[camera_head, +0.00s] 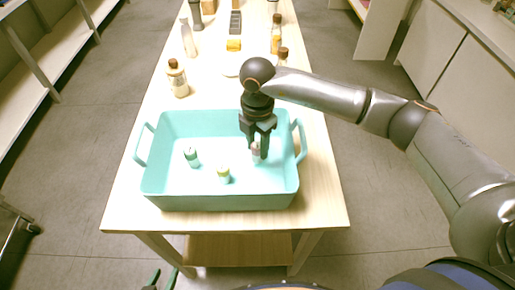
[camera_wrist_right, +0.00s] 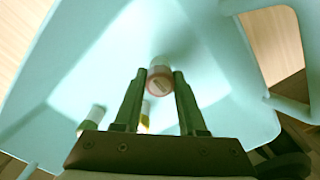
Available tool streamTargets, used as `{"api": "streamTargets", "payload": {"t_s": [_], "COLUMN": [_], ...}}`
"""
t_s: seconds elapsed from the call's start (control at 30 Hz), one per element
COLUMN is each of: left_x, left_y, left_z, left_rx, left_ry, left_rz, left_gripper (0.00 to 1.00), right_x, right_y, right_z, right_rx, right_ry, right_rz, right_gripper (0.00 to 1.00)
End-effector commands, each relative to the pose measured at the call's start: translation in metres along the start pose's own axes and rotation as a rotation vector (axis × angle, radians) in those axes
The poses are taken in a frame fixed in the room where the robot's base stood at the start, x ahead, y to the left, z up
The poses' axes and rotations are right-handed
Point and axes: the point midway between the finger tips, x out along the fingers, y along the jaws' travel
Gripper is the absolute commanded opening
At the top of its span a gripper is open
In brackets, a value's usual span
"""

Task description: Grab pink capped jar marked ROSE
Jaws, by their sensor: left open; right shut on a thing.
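The pink-capped jar (camera_head: 256,148) is at the right side inside the teal tray (camera_head: 215,201). My right gripper (camera_head: 258,152) points down into the tray and is shut on this jar. In the right wrist view the jar (camera_wrist_right: 160,80) sits between the fingertips (camera_wrist_right: 159,77); its cap looks pinkish red with a pale label, whose lettering is too small to read. Whether the jar touches the tray floor I cannot tell. My left gripper (camera_head: 160,281) shows only its fingertips at the bottom edge, open and empty, in front of the table.
Two other small jars stand in the tray, a green-capped one (camera_head: 191,157) and a yellow-green-capped one (camera_head: 223,174). The tray has raised walls and side handles. Behind it, a brown-capped bottle (camera_head: 178,78) and other bottles stand along the wooden table (camera_head: 125,195).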

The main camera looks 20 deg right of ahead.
Motion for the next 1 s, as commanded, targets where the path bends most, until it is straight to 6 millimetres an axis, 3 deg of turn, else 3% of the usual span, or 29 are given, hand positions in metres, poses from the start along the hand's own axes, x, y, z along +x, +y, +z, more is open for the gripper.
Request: {"api": "streamTargets", "payload": {"t_s": [0.1, 0.37, 0.5, 0.7, 1.0], "left_x": [0.0, 0.002, 0.005, 0.006, 0.006], "left_y": [0.0, 0.0, 0.0, 0.0, 0.0], "left_z": [0.0, 0.002, 0.005, 0.007, 0.007], "left_rx": [0.0, 0.0, 0.0, 0.0, 0.0], "left_ry": [0.0, 0.0, 0.0, 0.0, 0.0], "left_rz": [0.0, 0.0, 0.0, 0.0, 0.0], "left_gripper": [0.47, 0.47, 0.47, 0.47, 0.47], "right_x": [-0.021, -0.08, -0.093, -0.108, -0.115], "right_y": [-0.001, -0.029, -0.05, -0.069, -0.078], "right_z": [-0.003, -0.045, -0.076, -0.104, -0.117], "right_rx": [-0.002, -0.007, -0.009, -0.004, 0.001], "right_ry": [0.0, -0.002, -0.001, -0.001, -0.002], "right_rz": [0.005, 0.007, 0.005, 0.003, 0.001], "right_gripper": [0.0, 0.0, 0.0, 0.0, 0.0]}}
